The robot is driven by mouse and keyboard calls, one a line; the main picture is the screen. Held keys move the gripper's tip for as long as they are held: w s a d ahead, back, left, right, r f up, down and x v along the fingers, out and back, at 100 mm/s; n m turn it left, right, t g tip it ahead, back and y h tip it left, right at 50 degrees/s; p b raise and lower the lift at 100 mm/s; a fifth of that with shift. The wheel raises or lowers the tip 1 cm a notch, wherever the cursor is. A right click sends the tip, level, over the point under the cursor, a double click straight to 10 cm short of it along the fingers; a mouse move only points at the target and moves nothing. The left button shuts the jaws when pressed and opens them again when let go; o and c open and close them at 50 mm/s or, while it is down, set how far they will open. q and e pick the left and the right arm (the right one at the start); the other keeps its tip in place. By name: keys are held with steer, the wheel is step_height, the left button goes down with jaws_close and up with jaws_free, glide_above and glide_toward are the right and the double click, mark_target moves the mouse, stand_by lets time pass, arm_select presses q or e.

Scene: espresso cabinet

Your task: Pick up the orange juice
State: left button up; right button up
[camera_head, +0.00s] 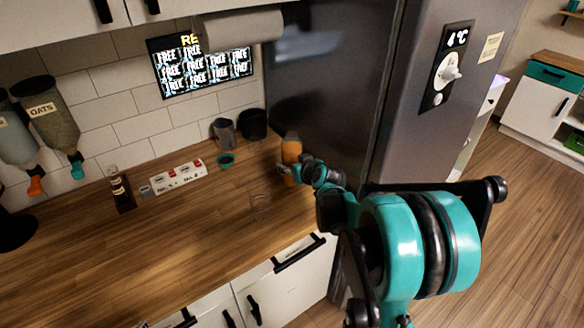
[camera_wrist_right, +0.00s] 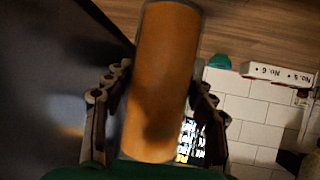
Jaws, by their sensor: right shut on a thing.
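The orange juice (camera_head: 291,148) is an orange cylinder at the right end of the wooden counter, close to the fridge in the head view. My right gripper (camera_head: 287,171) is at its lower part, reaching in from the right. In the right wrist view the orange juice (camera_wrist_right: 162,75) fills the middle, between the two fingers of my right gripper (camera_wrist_right: 155,110). The gripper is shut on it. In the head view the gripper hides part of the juice, so I cannot tell whether its base touches the counter. My left gripper is not in view.
The fridge (camera_head: 330,90) stands close on the right. The front-left counter is clear.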

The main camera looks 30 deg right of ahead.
mark_target(292, 148)
steer(key=shift+r+p, duration=1.15)
steer(key=shift+r, duration=2)
steer(key=shift+r, duration=0.1)
